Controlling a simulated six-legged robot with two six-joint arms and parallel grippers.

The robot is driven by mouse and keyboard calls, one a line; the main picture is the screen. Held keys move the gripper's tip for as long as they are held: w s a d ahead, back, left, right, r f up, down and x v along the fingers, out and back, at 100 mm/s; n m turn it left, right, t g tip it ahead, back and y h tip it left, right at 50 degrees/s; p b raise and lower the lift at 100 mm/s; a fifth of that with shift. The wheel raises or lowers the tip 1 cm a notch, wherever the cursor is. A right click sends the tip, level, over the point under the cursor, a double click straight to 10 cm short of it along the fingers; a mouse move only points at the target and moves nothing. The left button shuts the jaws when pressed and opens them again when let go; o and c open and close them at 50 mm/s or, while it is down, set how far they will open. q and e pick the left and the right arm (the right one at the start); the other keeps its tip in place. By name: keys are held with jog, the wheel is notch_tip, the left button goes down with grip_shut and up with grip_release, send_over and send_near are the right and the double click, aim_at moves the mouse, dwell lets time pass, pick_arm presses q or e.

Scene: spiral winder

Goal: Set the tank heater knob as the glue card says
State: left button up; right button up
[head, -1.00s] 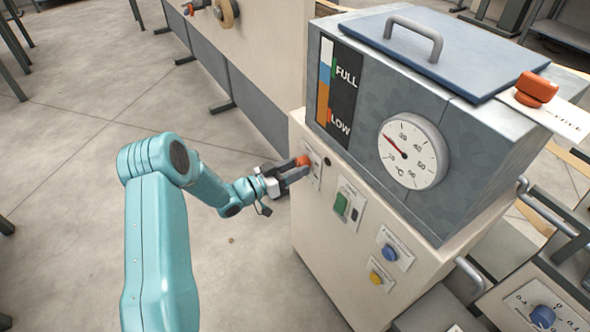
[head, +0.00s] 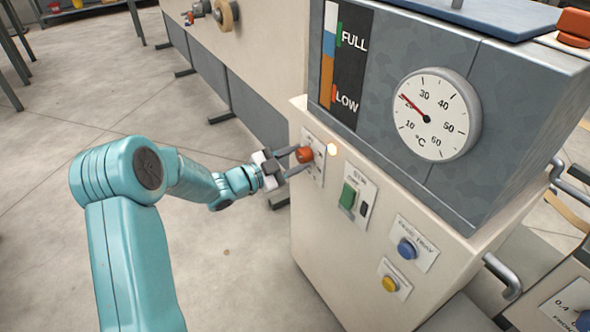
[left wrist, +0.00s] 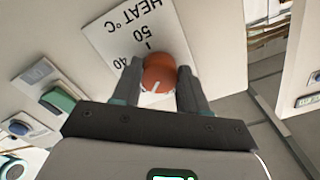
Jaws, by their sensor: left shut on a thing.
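The orange-red tank heater knob (head: 305,154) sits on a white plate (head: 319,172) at the upper left of the cream cabinet front. My left gripper (head: 297,164) is shut on it, one finger on each side. In the left wrist view the round knob (left wrist: 160,76) is between the fingers, with a short white mark on it. Its plate (left wrist: 112,35) reads HEAT °C, and 50 and 40 show; the rest of the scale is hidden. A round lamp (head: 332,149) beside the plate glows. My right gripper is not in view.
The thermometer dial (head: 436,115) has its red needle near 20. A FULL/LOW gauge (head: 340,65) is left of it. A green switch (head: 348,197), blue button (head: 407,248) and yellow button (head: 390,284) are close by. An orange object (head: 575,22) is cut off at top right.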

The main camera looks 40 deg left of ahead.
pick_arm(q)
jog(key=shift+m+b, duration=0.9)
jog(key=o, duration=1.1)
jog(key=shift+c, duration=0.2)
jog(key=p+v, duration=0.2)
jog(key=v, duration=1.4)
jog(key=shift+s+p, duration=0.2)
jog(key=shift+p, duration=0.15)
jog(key=shift+a, duration=0.1)
